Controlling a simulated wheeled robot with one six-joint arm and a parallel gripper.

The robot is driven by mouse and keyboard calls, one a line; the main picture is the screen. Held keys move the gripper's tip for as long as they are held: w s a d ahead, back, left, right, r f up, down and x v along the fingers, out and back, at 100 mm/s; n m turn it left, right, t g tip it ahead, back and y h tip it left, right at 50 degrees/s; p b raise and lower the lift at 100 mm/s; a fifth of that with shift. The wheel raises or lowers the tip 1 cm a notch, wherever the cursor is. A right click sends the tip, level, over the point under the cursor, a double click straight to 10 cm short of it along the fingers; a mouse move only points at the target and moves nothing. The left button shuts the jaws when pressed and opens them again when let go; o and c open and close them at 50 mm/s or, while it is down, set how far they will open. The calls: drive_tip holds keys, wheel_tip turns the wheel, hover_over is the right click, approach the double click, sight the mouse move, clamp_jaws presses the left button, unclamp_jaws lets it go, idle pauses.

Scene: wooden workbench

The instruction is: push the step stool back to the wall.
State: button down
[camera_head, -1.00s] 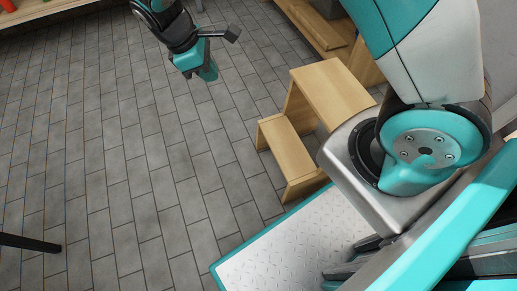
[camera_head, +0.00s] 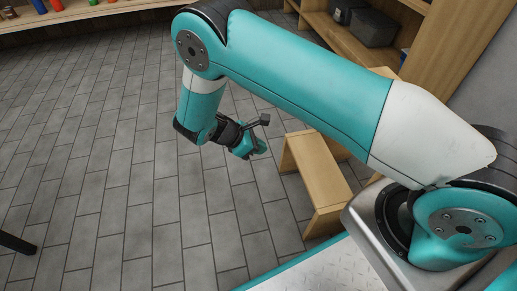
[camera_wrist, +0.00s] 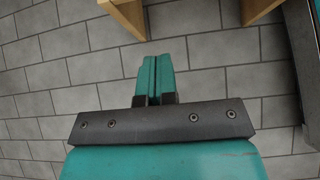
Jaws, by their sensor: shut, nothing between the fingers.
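The wooden step stool (camera_head: 318,172) stands on the tiled floor in the head view, right of my gripper. Its lower step shows, and my arm hides most of its upper part. My gripper (camera_head: 258,150) is low over the floor, just left of the stool, with a gap that I cannot judge exactly. In the wrist view my gripper (camera_wrist: 155,62) is shut and empty, its fingers together. Two wooden legs (camera_wrist: 127,14) of the stool show at the top of that view, beyond the fingertips. The grey wall (camera_head: 480,95) is at the right in the head view.
A wooden shelf unit (camera_head: 440,50) with dark bins (camera_head: 372,25) stands behind the stool at the upper right. A wooden bench (camera_head: 110,10) with small coloured items runs along the top left. A dark leg (camera_head: 17,243) is at the lower left. The floor between is clear.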

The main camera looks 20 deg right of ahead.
drive_tip(key=s+d+f+b, duration=0.1)
drive_tip(key=d+f+b, duration=0.3)
drive_tip(key=d, duration=0.4)
drive_tip(key=shift+s+d+f+b, duration=0.15)
drive_tip(key=shift+s+f+b, duration=0.05)
drive_tip(key=shift+s+b, duration=0.25)
